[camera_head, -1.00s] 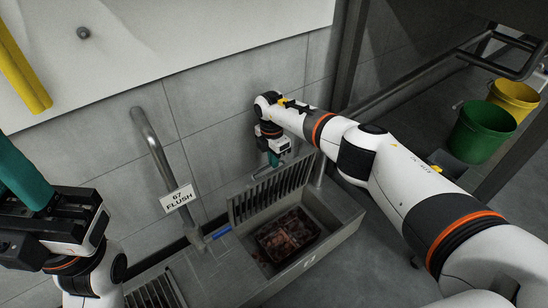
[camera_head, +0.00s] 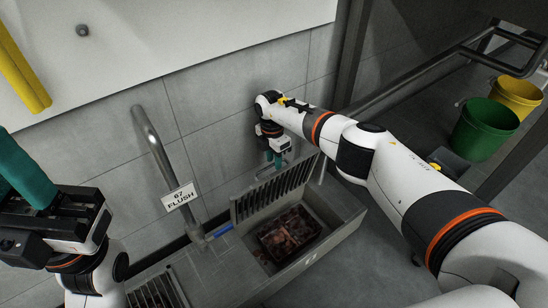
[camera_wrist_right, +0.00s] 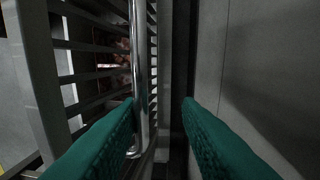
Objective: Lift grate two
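A slatted metal grate (camera_head: 278,190) stands raised on edge at the back of an open floor drain pit (camera_head: 335,240); the number on the pit's front is too small to read. My right gripper (camera_head: 273,163) is at the grate's top edge. In the right wrist view, its green fingers (camera_wrist_right: 160,105) are apart, with a chrome handle bar (camera_wrist_right: 139,75) near the left fingertip, not clamped; the grate's slats (camera_wrist_right: 85,75) lie left of it. My left gripper (camera_head: 28,180) is at the left edge, away from the grate; its finger gap is not clear.
A dark basket of reddish-brown debris (camera_head: 290,233) sits in the pit. A second grate (camera_head: 157,293) lies at the lower left. A bent pipe (camera_head: 155,150) with a "67 FLUSH" sign (camera_head: 180,197) stands left. Green (camera_head: 482,130) and yellow (camera_head: 515,100) buckets are at right.

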